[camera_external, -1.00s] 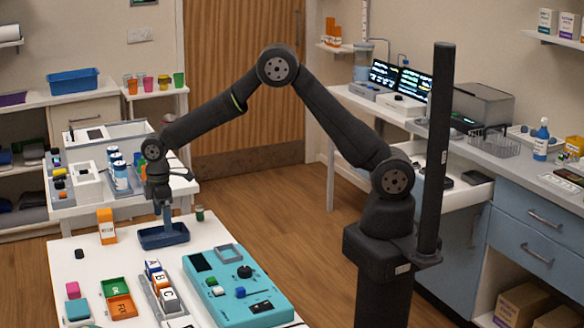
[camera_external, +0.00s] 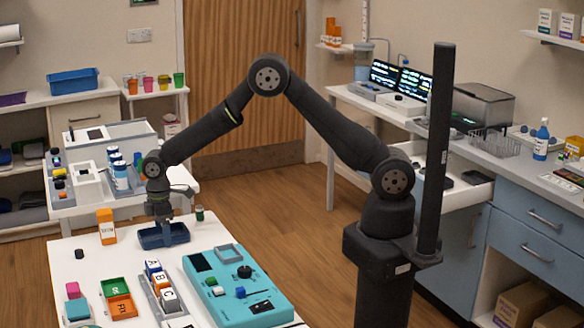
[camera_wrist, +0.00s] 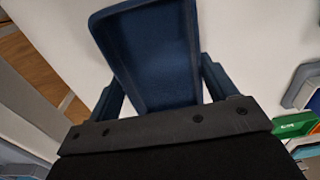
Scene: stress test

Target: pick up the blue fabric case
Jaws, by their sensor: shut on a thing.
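The blue fabric case (camera_external: 164,238) is a dark blue, shallow, open-topped shape on the far part of the white table. My gripper (camera_external: 161,222) points down into it from above, and the fingers are mostly hidden in the external view. In the wrist view the case (camera_wrist: 155,55) fills the space between the two fingers of my gripper (camera_wrist: 162,88). The gripper is shut on the case. I cannot tell any clearance between the case and the table.
An orange-and-white box (camera_external: 106,227) stands left of the case, and a small dark green bottle (camera_external: 199,214) stands behind it to the right. A teal device (camera_external: 240,290), lettered blocks (camera_external: 160,282) and green and orange trays (camera_external: 121,306) lie nearer the front.

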